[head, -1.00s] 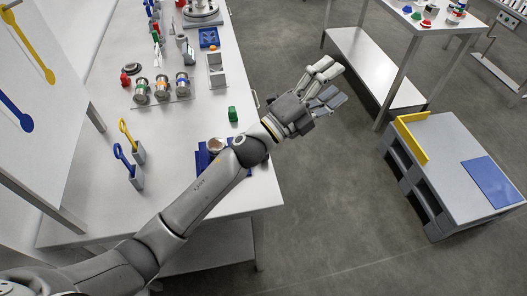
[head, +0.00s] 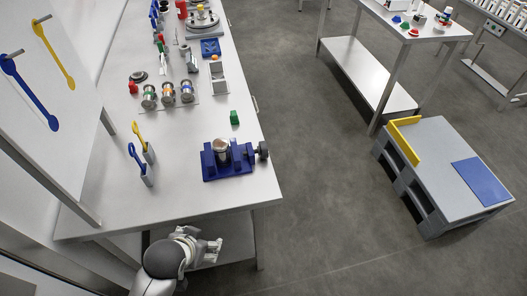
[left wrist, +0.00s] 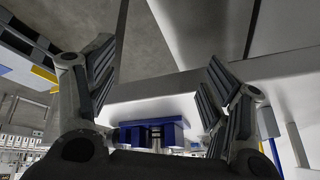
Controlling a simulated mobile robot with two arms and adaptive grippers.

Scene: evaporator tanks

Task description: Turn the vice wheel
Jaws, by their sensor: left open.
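The blue vice (head: 210,172) stands near the front right edge of the white table in the head view, with a round metal piece (head: 221,147) between its jaws. Its dark vice wheel (head: 262,149) is on its right side, near the table's edge. My left gripper (head: 212,247) is below the table's front edge, well apart from the vice and wheel. In the left wrist view its two fingers (left wrist: 160,75) are spread and empty. My right gripper is in neither view.
On the table (head: 190,203) are a green block (head: 234,118), several metal spools (head: 168,93) and blue and yellow tools in holders (head: 147,174). A grey pallet-like stand (head: 440,180) is on the right. The floor between is clear.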

